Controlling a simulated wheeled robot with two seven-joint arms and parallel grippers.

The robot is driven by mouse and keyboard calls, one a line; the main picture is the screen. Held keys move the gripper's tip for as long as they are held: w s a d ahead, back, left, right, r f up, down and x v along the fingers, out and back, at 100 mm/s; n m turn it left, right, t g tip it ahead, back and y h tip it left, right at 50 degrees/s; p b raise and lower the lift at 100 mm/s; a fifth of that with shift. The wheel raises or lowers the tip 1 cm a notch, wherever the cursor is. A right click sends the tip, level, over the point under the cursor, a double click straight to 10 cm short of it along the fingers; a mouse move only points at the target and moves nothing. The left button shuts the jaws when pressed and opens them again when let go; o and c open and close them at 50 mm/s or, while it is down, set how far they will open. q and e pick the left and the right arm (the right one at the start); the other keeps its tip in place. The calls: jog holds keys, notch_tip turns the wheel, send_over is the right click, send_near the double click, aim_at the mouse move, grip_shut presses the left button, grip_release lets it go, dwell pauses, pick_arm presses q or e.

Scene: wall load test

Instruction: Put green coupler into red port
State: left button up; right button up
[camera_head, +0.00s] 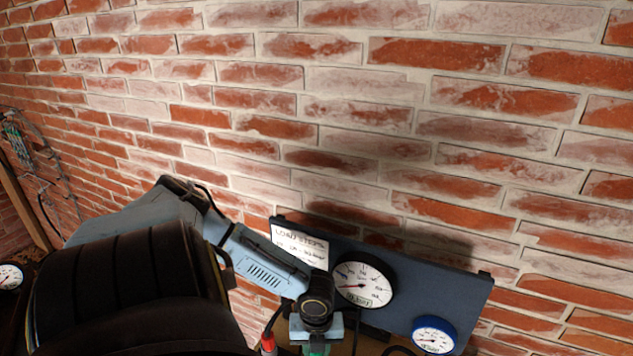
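My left arm comes in from the left and ends in my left gripper (316,330) at the bottom edge, in front of the gauge panel. I see its black wrist and pale blue body from above; its fingertips are hidden or cut off by the frame. A bit of green (315,349), perhaps the green coupler, shows right below the gripper, mostly cut off. I cannot tell whether the gripper holds it. A small red piece (267,343) shows just left of the gripper; I cannot tell whether it belongs to the red port. My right gripper is not in view.
A dark blue panel (415,290) stands against the brick wall (420,120). It carries a paper label (300,243), a white gauge (363,284) and a blue-rimmed gauge (434,336). Another gauge (10,277) and wall fittings (18,138) are at far left. Dark cables run near the gripper.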

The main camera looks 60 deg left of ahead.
pick_arm(q)
jog(key=shift+p, duration=0.3)
jog(key=shift+f, duration=0.2)
dwell(0.7)
jog(key=shift+f, duration=0.35)
jog(key=shift+f+b, duration=0.25)
jog(key=shift+b, duration=0.1)
jog(key=shift+f, duration=0.45)
jog(key=shift+f+b, duration=0.25)
jog(key=shift+b, duration=0.1)
dwell(0.4)
jog(key=shift+f, duration=0.4)
jog(key=shift+f, duration=0.2)
dwell(0.5)
